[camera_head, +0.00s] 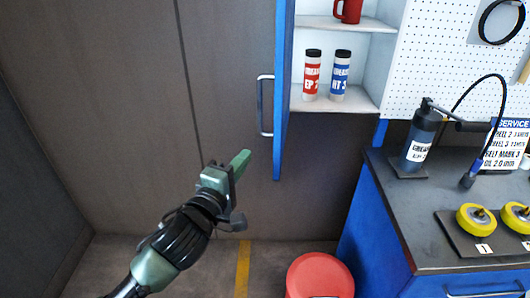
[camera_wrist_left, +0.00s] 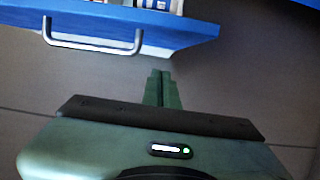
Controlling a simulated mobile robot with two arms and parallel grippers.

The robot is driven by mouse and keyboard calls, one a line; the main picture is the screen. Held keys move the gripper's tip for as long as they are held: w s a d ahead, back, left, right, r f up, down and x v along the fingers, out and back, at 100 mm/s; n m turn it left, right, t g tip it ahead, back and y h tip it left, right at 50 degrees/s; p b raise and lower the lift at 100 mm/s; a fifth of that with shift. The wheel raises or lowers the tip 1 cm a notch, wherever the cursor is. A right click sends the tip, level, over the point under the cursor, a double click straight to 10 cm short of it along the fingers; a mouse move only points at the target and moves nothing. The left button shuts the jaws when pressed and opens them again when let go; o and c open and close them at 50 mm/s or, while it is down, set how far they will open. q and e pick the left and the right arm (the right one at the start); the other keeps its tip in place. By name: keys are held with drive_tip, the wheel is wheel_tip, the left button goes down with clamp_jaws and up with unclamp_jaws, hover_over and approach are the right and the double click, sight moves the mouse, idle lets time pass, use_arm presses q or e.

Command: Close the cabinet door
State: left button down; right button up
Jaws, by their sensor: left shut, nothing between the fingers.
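The blue cabinet door (camera_head: 284,90) stands open in the head view, seen nearly edge-on at the left of the white cabinet interior. Its metal handle (camera_head: 264,106) is on the door's left face. In the left wrist view the door (camera_wrist_left: 190,28) spans the upper left with its handle (camera_wrist_left: 92,45). My left gripper (camera_head: 241,160) is shut and empty, below and left of the handle, apart from the door in the head view. Its closed fingers (camera_wrist_left: 162,88) show in the left wrist view. My right gripper is not in view.
The cabinet shelf (camera_head: 335,103) holds a red-labelled bottle (camera_head: 312,76) and a blue-labelled bottle (camera_head: 340,76); a red mug (camera_head: 348,10) is above. A dark-topped blue bench (camera_head: 420,225) stands right. A red round-topped object (camera_head: 320,275) is on the floor. Free space lies left of the door.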

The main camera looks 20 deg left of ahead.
use_arm(q)
drive_tip(key=w+d+p, duration=0.1)
drive_tip(key=d, duration=0.1)
drive_tip(key=w+d+p, duration=0.1)
drive_tip(key=w+d, duration=0.1)
drive_tip(key=shift+w+d, duration=0.15)
drive_tip(key=shift+w, duration=0.1)
drive_tip(key=shift+f, duration=0.1)
